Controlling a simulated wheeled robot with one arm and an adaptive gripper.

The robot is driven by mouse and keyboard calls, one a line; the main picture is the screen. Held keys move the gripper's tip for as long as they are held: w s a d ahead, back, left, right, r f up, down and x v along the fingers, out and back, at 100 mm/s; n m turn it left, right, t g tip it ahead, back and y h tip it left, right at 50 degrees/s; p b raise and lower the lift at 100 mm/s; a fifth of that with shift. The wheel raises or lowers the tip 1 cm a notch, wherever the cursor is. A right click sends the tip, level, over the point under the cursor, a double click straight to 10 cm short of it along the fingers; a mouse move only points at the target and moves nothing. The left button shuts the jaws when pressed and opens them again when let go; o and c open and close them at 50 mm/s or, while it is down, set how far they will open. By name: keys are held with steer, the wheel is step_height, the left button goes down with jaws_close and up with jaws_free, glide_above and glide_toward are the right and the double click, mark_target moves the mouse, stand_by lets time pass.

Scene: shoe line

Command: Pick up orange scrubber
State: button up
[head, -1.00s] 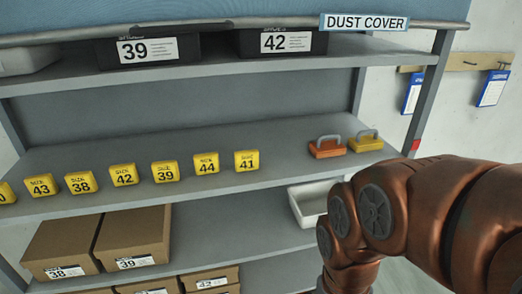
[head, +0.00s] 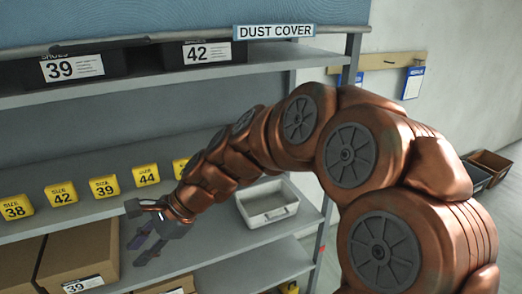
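The orange scrubber is not visible now; my arm covers the right part of the middle shelf (head: 85,163), where it stood in the earlier view. The yellow scrubber beside it is hidden too. My gripper (head: 136,250) hangs in front of the shelf rack at the lower left, below the row of yellow size blocks. Its two fingers point down and left, with a gap between them and nothing seen in it.
Yellow size blocks, such as block 44 (head: 146,175), line the middle shelf's front. A white tray (head: 268,222) sits lower right of them. A cardboard box (head: 80,250) stands below. Dark shoe boxes (head: 195,53) are on the upper shelf. A rack post (head: 322,235) bounds the right side.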

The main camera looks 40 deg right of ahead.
steer(key=w+d+r+m+t+h, duration=0.1)
steer(key=w+d+r+m+t, duration=0.2)
steer(key=w+d+m+t, duration=0.55)
steer(key=w+d+r+m+t+h, duration=0.15)
steer(key=w+d+m, duration=0.45)
steer(key=d+m, duration=0.65)
steer(key=s+d+f+m+h, duration=0.1)
steer(key=d+m+h, duration=0.1)
steer(key=d+m, duration=0.3)
steer(key=s+d+f+m+t+h, duration=0.1)
steer(key=d+m, duration=0.5)
steer(key=d, duration=0.8)
steer(key=s+d+f+m+h, duration=0.1)
steer(key=s+d+m+h, duration=0.2)
steer(key=d, duration=0.7)
steer(key=shift+s+f+m+h, duration=0.1)
steer(key=shift+f+m+h, duration=0.1)
steer(key=shift+m+h, duration=1.1)
steer(key=shift+d+f+m, duration=0.1)
steer(key=shift+d+m, duration=0.15)
steer(key=shift+m, duration=0.05)
steer(key=shift+a+r+p+x, duration=0.1)
steer(key=shift+r+p+x, duration=0.05)
steer(key=shift+x, duration=1.1)
steer(key=shift+a+r+p+x, duration=0.1)
steer(key=shift+x, duration=1.15)
steer(key=shift+a+r+p+x, duration=0.1)
steer(key=shift+r+p+x, duration=0.05)
steer(key=shift+x, duration=1.1)
jaws_close()
